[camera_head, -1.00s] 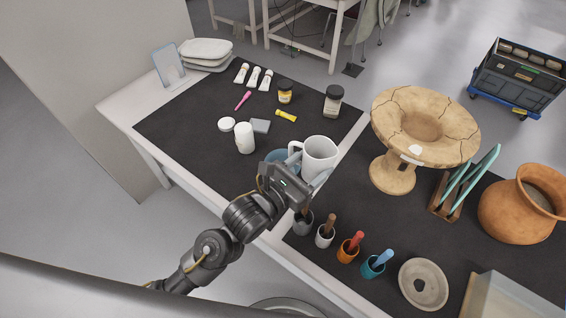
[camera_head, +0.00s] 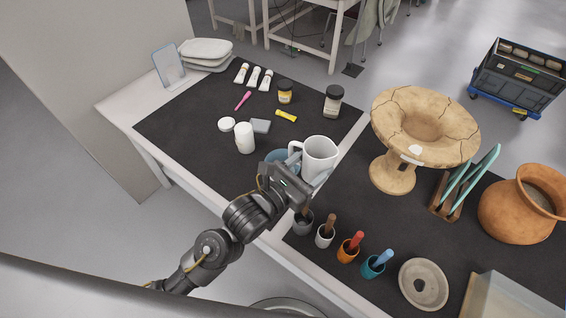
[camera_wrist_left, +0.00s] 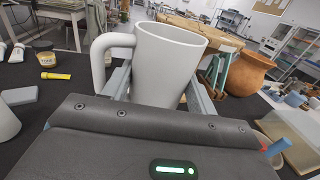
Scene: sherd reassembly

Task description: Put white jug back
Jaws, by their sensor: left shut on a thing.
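The white jug (camera_head: 319,157) stands upright near the middle of the table, close to the light strip between the two dark mats. My left gripper (camera_head: 305,172) is shut on the jug, with one finger on each side of its body. In the left wrist view the jug (camera_wrist_left: 166,62) fills the middle between the fingers, its handle pointing left. I cannot tell whether its base touches the table. A blue bowl (camera_head: 279,160) is partly hidden behind the gripper. My right gripper does not show.
A cracked clay stand (camera_head: 393,172) is right of the jug. Several tool cups, including an orange one (camera_head: 348,251), line the front edge. An orange pot (camera_head: 515,212) stands far right.

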